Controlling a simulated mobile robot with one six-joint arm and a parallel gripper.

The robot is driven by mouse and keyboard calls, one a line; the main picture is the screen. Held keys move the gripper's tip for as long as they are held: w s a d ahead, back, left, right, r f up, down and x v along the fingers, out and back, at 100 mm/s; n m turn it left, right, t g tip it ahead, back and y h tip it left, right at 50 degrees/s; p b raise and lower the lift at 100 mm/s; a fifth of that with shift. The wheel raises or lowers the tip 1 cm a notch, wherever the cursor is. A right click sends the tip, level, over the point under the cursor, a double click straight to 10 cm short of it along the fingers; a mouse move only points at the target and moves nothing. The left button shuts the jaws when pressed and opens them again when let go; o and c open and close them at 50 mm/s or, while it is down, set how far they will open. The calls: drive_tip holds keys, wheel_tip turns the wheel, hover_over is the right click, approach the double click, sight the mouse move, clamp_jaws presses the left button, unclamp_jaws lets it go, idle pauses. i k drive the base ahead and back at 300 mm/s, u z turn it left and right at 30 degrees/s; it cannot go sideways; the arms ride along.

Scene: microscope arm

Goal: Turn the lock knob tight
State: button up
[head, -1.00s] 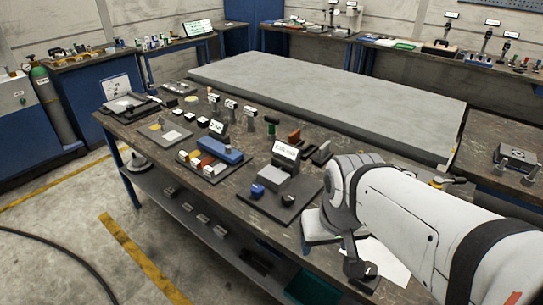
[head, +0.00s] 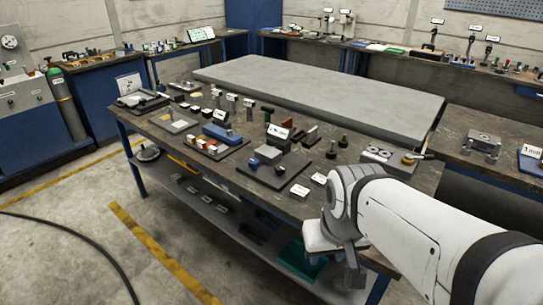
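I cannot pick out a lock knob or a microscope arm for certain in the head view. A small yellow, round part with a dark lever (head: 409,160) sits on the bench just above my wrist; I cannot tell what it is. My white arm comes in from the right and ends in a dark grey gripper (head: 353,272) pointing down, beyond the bench's front edge. Its fingertips are not clear, and I see nothing held in it. The gripper appears apart from the objects on the bench.
A large grey slab (head: 320,92) lies behind. Several stands line the back bench.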

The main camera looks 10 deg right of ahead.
sight(280, 169)
drive_tip(key=z, duration=0.8)
drive_tip(key=k, duration=0.15)
drive_tip(key=u, duration=1.2)
drive_tip(key=i, duration=1.25)
drive_tip(key=z, duration=0.2)
